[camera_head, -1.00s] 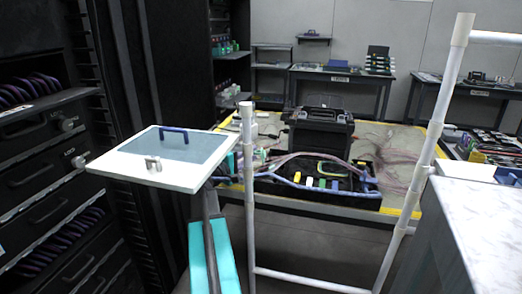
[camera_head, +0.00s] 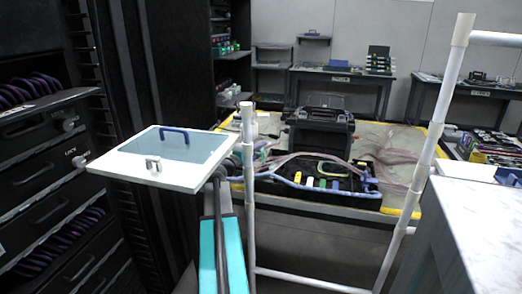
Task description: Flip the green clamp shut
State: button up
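My teal and dark arm (camera_head: 222,255) rises at the lower centre, left of a white post. Its far part passes behind the white framed panel and the post. I cannot make out my gripper's fingers; they are not visible here.
The white framed panel (camera_head: 110,168) with a blue handle and the white pipe frame (camera_head: 250,215) stand in front of the table. A black case (camera_head: 318,130) and loose cables lie behind the tray (camera_head: 345,198). Black racks are at left, a marble-topped counter (camera_head: 480,220) at right.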

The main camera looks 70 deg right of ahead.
grip_shut()
jog(key=shift+s, duration=0.1)
jog(key=shift+f+m, duration=0.1)
jog(key=shift+m, duration=0.2)
jog(key=s+m+b, duration=0.1)
jog(key=m+y+b, duration=0.1)
jog(key=m, duration=0.1)
jog(key=shift+s+a+r+t+y, duration=0.1)
jog(key=shift+s+r+t+y, duration=0.1)
jog(key=shift+s+t+y, duration=0.15)
jog(key=shift+s+m+t+y, duration=0.2)
jog(key=shift+s+m+t, duration=0.15)
jog(key=shift+m, duration=0.35)
jog(key=shift+s+m+t+y, duration=0.2)
jog(key=shift+m+t, duration=0.2)
jog(key=shift+m, duration=0.3)
